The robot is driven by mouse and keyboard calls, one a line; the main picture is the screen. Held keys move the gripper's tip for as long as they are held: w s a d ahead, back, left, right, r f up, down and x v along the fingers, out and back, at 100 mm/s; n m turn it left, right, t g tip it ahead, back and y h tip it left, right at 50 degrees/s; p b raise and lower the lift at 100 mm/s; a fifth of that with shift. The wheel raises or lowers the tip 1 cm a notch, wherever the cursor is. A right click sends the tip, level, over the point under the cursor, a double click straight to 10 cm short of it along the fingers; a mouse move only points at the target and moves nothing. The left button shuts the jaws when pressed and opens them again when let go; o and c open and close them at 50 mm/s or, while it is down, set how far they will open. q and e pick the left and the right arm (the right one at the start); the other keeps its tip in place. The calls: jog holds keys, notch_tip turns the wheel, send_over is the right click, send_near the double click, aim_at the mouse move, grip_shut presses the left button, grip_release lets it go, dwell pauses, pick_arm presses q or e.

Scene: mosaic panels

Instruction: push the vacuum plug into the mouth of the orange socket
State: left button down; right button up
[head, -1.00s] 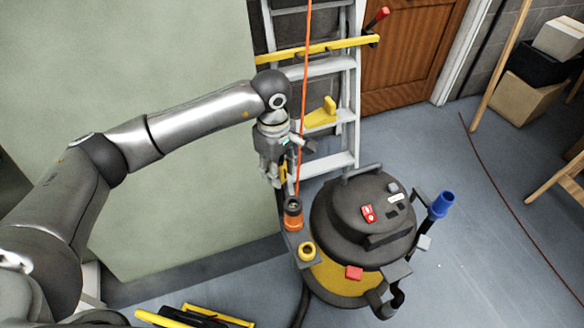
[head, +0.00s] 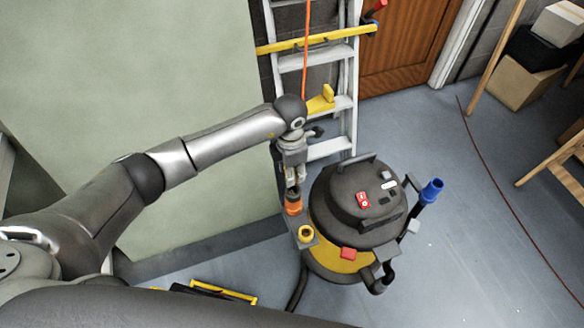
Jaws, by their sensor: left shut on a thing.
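The orange socket (head: 293,208) stands upright on the left side of the vacuum, with a dark part at its top. My left gripper (head: 292,183) points down directly over the socket, with its fingers close to the mouth. It is shut on the vacuum plug, which the fingers mostly hide. I cannot tell whether the plug has entered the mouth or only sits at its rim. My right gripper is out of view.
A ladder (head: 318,62) leans behind. A pale green panel (head: 130,90) fills the left. Open floor lies at right.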

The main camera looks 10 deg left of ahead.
pick_arm(q)
jog(key=shift+f+b, duration=0.2)
jog(key=shift+b, duration=0.15)
notch_tip(320, 180, down, 4)
jog(key=b, duration=0.4)
jog(key=shift+w+f, duration=0.1)
jog(key=shift+f, duration=0.1)
jog(key=shift+b, duration=0.3)
dwell(0.7)
jog(key=shift+f+b, duration=0.45)
jog(key=shift+f, duration=0.05)
jog(key=shift+f, duration=0.15)
jog(key=shift+f+b, duration=0.2)
jog(key=shift+b, duration=0.1)
jog(key=shift+f, duration=0.2)
